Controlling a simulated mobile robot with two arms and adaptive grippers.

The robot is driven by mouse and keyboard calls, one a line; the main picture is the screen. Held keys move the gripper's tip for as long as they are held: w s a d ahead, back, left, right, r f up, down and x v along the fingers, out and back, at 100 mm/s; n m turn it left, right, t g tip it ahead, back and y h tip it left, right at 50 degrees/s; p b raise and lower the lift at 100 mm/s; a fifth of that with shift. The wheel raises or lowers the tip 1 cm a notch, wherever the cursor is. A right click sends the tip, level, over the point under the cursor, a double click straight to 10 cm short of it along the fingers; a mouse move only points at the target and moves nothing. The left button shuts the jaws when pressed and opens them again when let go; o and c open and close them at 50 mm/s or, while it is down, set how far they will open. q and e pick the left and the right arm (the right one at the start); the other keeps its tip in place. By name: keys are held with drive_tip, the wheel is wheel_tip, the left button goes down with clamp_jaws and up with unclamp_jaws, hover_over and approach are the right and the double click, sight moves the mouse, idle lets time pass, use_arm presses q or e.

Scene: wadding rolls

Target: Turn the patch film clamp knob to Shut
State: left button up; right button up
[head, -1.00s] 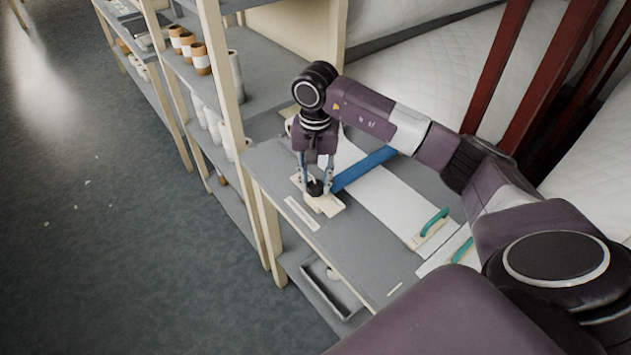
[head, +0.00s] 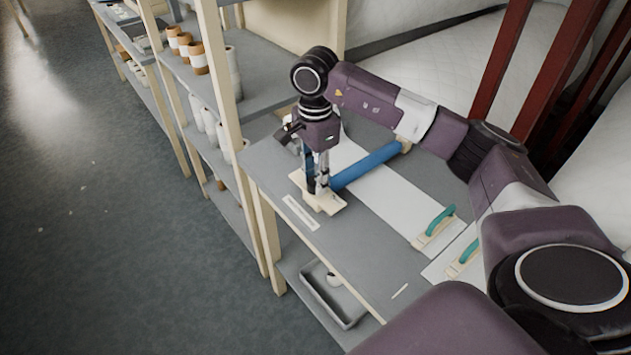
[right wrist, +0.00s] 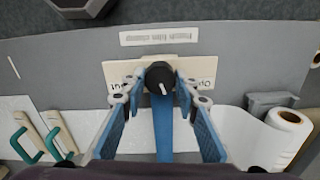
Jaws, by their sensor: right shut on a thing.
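The black clamp knob (right wrist: 159,75) sits on a pale base plate (right wrist: 118,70) in the right wrist view. Its white pointer mark faces the bottom of that view, between the two partly hidden labels. The left label ends in "ut" and the right one begins with "Op". My right gripper (right wrist: 158,84) is shut on the knob, one finger on each side. In the head view my right gripper (head: 317,188) points down over the plate (head: 328,204), and its fingers mostly hide the knob. My left gripper is not in view.
A blue bar (head: 372,165) runs from the plate across white film (head: 385,200) on the grey table. Teal-handled tools (head: 436,226) lie to the right. A grey tray (head: 335,297) is below the table edge. A white roll (right wrist: 288,120) is right in the wrist view.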

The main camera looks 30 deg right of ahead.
drive_tip(key=m+b, duration=0.1)
drive_tip(key=m, duration=0.3)
drive_tip(key=shift+m, duration=0.3)
drive_tip(key=m+b, duration=0.1)
drive_tip(key=m, duration=0.3)
drive_tip(key=shift+r+m, duration=0.1)
drive_tip(key=shift+m, duration=0.2)
drive_tip(key=m, duration=0.4)
drive_tip(key=shift+b, duration=0.3)
drive_tip(key=shift+w+r+m, duration=0.1)
drive_tip(key=shift+r+m, duration=0.05)
drive_tip(key=shift+m, duration=2.05)
drive_tip(key=o, duration=0.9)
drive_tip(key=shift+o, duration=1.2)
